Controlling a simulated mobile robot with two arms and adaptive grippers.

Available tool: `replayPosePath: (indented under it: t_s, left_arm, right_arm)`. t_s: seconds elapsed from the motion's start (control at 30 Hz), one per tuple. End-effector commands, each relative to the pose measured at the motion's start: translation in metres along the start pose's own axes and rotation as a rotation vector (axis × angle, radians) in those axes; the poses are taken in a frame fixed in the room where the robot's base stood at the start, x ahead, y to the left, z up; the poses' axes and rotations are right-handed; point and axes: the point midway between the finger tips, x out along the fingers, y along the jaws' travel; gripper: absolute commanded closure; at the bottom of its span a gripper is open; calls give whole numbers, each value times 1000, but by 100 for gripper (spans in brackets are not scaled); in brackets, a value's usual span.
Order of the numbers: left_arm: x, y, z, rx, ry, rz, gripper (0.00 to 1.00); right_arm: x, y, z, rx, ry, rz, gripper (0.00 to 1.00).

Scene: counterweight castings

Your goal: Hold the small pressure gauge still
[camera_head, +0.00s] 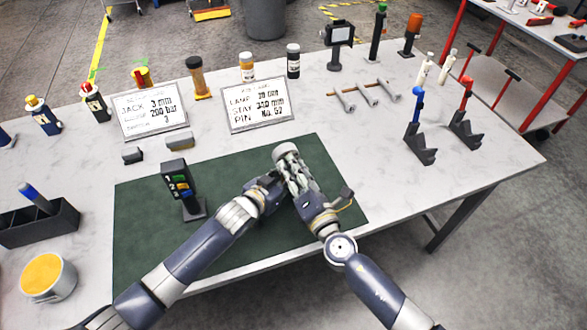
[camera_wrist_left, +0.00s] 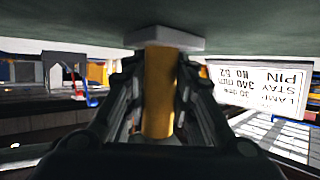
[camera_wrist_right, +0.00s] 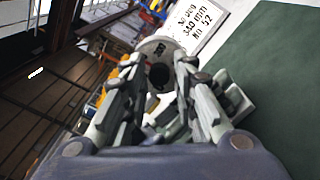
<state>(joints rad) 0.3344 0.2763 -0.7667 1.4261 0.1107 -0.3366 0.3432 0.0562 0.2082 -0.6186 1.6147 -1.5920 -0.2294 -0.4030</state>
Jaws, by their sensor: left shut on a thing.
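The small pressure gauge has a pale round head (camera_head: 283,151) above the green mat (camera_head: 140,225). In the left wrist view its brass-yellow stem (camera_wrist_left: 158,95) stands on a grey square base (camera_wrist_left: 168,37). My left gripper (camera_wrist_left: 158,105) is shut on that stem; in the head view its fingers are mostly hidden. My right gripper (camera_wrist_right: 160,72) has its fingers apart at the gauge's head. In the right wrist view the grey rim (camera_wrist_right: 158,45) shows between and beyond the fingertips; whether they touch it cannot be told.
A black stand with coloured keys (camera_head: 180,185) is on the mat left of my left arm. Two printed cards (camera_head: 257,105) stand behind the mat. Bottles, bolts on a rack (camera_head: 365,93) and black stands (camera_head: 420,150) are further back and right. The mat's right part is clear.

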Motion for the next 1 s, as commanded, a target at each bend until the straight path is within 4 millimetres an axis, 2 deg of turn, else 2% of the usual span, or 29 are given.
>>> replayPosePath:
  t_s: [0.27,0.37,0.7,0.83,1.0]
  left_arm:
    - [0,0,1,1,-2,-1,100]
    - [0,0,1,1,-2,-1,100]
    - [0,0,1,1,-2,-1,100]
    - [0,0,1,1,-2,-1,100]
    - [0,0,1,1,-2,0,100]
  right_arm:
    - [-8,-1,-1,-1,2,0,74]
    - [-22,-1,-1,-1,4,-1,74]
    - [-93,-1,-1,-2,4,-1,74]
    - [-110,-1,0,-1,2,0,74]
    - [-120,0,0,0,1,0,74]
